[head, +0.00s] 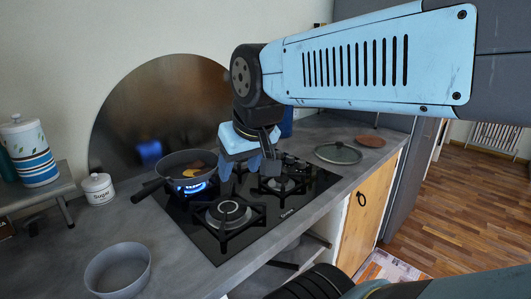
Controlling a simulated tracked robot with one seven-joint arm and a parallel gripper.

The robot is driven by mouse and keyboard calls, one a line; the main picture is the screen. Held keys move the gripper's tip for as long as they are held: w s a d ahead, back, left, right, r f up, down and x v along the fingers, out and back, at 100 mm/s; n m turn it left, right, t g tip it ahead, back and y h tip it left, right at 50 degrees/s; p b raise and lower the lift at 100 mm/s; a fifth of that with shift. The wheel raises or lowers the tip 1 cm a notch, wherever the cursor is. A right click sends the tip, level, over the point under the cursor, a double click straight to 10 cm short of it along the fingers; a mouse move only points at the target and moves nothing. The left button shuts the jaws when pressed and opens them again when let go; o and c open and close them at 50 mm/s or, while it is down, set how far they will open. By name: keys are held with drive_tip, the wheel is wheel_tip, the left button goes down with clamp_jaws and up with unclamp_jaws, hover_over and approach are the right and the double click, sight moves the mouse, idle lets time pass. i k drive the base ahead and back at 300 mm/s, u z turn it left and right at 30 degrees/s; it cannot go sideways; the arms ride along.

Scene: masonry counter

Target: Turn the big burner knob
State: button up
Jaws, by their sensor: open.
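The black glass gas hob (202,235) is set into the grey counter. Small dark knob-like parts (293,164) show at its far right, partly behind my gripper. I cannot tell which of them is the big burner knob. My gripper (248,173) is light blue and points down over the back middle of the hob. Its fingers are apart with nothing seen between them. I cannot tell whether it touches anything. A large burner (229,212) sits at the front and another burner (283,185) at the right. A blue flame (192,187) burns under the pan.
A dark frying pan (187,160) with food stands on the back left burner, its handle towards the lower left. A grey bowl (118,270), a sugar jar (98,189) and a glass lid (338,153) stand on the counter (177,262). A brown round board (370,141) lies beyond the lid.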

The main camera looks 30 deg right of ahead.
sight(280, 154)
drive_tip(key=u, duration=0.9)
drive_tip(key=k, duration=1.75)
drive_tip(key=z, duration=1.15)
drive_tip(key=i, duration=1.65)
